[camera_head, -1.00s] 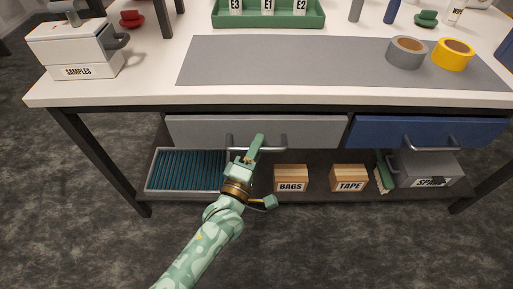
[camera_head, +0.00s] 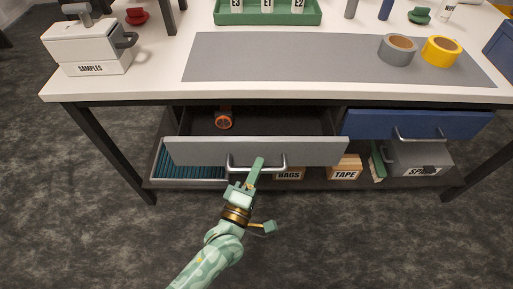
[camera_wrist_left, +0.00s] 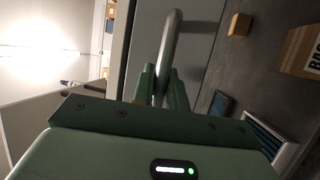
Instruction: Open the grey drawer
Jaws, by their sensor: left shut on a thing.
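The grey drawer (camera_head: 300,152) under the bench is pulled partly out, and its dark inside shows in the head view. An orange round thing (camera_head: 223,120) lies inside it at the back left. The drawer's metal bar handle (camera_head: 276,169) is on its front. My left gripper (camera_head: 255,172) is at the left part of this handle, shut on it. In the left wrist view the handle (camera_wrist_left: 172,45) runs between the two fingers (camera_wrist_left: 162,88). The drawer front (camera_wrist_left: 146,40) shows beside it. My right gripper is not in view.
A blue drawer (camera_head: 370,124) to the right is shut. The lower shelf holds a teal ribbed tray (camera_head: 190,173), a TAPE box (camera_head: 346,168), a partly hidden BAGS box (camera_head: 289,174) and a grey case (camera_head: 415,160). The floor in front is clear.

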